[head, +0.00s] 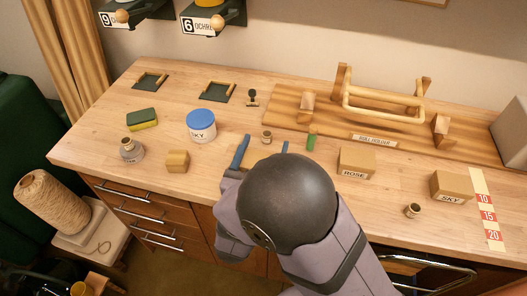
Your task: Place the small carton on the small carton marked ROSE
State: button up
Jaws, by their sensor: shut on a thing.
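The small carton marked ROSE (355,162) stands upright on the table right of centre, its label facing front and its top bare. My gripper (262,150) is left of it, mostly hidden behind my own dark round arm joint; two blue finger parts show. Between them a little of a tan surface shows, which looks like the small carton (260,158) held in the jaws. Most of it is hidden, and I cannot tell its height above the table.
A carton marked SKY (452,186) stands at right, near a small metal cup (412,210). A green item (311,142) lies between gripper and ROSE. A wooden holder (375,125) fills the back.

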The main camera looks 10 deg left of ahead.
notch_tip(320, 180, up, 18)
jog(key=p, duration=0.8)
jog(key=shift+f, duration=0.25)
jog(key=shift+d, duration=0.1)
jog(key=w+d+f+m+g+h+p, duration=0.1)
jog(key=w+d+m+g+h, duration=0.2)
jog(key=d, duration=0.6)
jog(key=w+d+m+h, duration=0.1)
jog(key=d+m+h, duration=0.2)
jog(key=d+h, duration=0.4)
jog(key=w+d+f+m+g+h+p, duration=0.1)
jog(key=w+d+m+g+h, duration=0.15)
jog(key=d, duration=0.75)
jog(key=shift+m, duration=0.25)
jog(key=shift+s+a+f+p, duration=0.15)
jog(key=shift+f+p, duration=0.05)
jog(key=shift+f, duration=1.2)
jog(key=shift+s+a+f+p, duration=0.1)
jog(key=shift+s+f+p, duration=0.1)
jog(key=shift+f, duration=1.15)
